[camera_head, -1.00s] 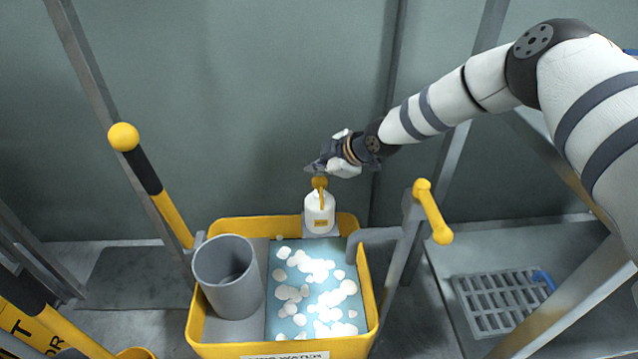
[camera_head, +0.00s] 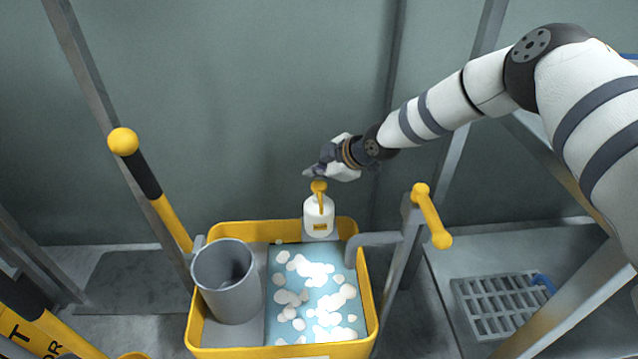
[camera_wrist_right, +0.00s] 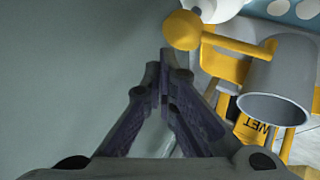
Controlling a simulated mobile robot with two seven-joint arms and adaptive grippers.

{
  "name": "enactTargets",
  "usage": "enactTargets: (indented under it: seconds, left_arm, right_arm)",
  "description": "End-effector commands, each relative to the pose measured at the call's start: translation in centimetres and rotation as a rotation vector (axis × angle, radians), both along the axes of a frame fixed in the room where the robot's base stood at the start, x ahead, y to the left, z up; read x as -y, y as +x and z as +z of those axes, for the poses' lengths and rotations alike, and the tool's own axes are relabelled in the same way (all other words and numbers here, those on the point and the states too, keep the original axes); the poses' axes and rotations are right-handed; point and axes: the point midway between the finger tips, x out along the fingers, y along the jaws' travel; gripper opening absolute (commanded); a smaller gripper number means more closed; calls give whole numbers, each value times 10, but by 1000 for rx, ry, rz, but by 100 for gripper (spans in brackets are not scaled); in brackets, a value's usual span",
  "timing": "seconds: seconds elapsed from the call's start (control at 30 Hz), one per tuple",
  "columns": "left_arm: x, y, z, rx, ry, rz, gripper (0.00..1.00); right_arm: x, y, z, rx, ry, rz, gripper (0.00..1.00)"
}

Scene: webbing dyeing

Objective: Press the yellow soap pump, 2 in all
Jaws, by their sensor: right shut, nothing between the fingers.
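The soap bottle (camera_head: 319,217) is white with a small yellow label. It stands upright on the back rim of the yellow tub, and its yellow pump (camera_head: 319,187) points up. My right gripper (camera_head: 308,173) is shut and empty, just above the pump head with a small gap. In the right wrist view the shut fingertips (camera_wrist_right: 165,55) are close to the round yellow pump head (camera_wrist_right: 183,30), with part of the white bottle behind it. My left gripper is not in view.
The yellow tub (camera_head: 365,290) holds blue water with several white foam patches. A grey cylinder (camera_head: 228,285) stands in its left part. A yellow-knobbed lever (camera_head: 123,140) rises at the left, and a yellow crank handle (camera_head: 432,215) is at the right.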

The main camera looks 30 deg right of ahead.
Motion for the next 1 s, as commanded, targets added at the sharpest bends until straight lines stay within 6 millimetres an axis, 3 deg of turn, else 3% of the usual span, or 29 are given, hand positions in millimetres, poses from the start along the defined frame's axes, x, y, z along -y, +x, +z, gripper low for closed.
enactTargets:
  seconds: [1.0]
  left_arm:
    - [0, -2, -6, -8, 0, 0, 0]
  right_arm:
    - [0, 0, -11, 0, 0, 0, 0]
